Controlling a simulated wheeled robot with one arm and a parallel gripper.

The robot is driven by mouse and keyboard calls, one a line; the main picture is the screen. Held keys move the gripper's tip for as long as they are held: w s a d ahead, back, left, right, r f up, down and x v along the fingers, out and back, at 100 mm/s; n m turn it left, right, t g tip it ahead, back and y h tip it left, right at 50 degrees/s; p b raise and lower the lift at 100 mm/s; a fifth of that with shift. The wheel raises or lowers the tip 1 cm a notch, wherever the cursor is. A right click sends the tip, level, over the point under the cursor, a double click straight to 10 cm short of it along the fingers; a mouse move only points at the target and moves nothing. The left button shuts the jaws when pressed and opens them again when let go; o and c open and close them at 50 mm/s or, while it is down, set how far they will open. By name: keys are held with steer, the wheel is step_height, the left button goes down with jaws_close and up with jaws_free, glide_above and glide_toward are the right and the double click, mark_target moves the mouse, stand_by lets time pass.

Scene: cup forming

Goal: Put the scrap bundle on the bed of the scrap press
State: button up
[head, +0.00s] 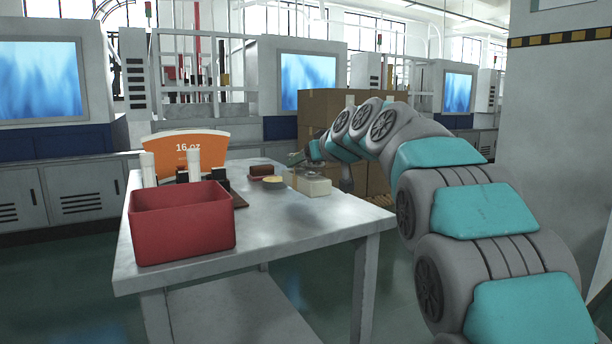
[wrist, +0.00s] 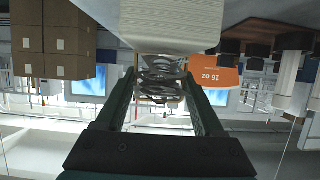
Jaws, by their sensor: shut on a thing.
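My gripper (head: 310,160) is over the far right part of the table. In the wrist view, which looks upside down, its two dark fingers (wrist: 165,88) are shut on the scrap bundle (wrist: 163,78), a tangle of grey metal strips. In the head view the scrap bundle (head: 313,173) shows small, right above a cream block (head: 315,187). The block (wrist: 172,25) fills the top middle of the wrist view; I cannot tell whether the bundle touches it. White posts (head: 194,163) with black collars stand behind the red bin; they may belong to the scrap press, but I cannot tell.
The red bin (head: 185,238) stands at the table's (head: 290,228) front left. An orange "16 oz" sign (head: 213,147) stands behind it. A yellow disc (head: 273,181) and a small brown block (head: 261,170) lie left of the cream block. Cardboard boxes (head: 325,106) stand behind. The table's front right is clear.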

mark_target(307, 174)
steer(key=shift+w, duration=0.3)
steer(key=shift+f+b, duration=0.4)
steer(key=shift+f, duration=1.35)
steer(key=shift+f, duration=0.1)
steer(key=o, duration=1.5)
steer(key=shift+s, duration=0.1)
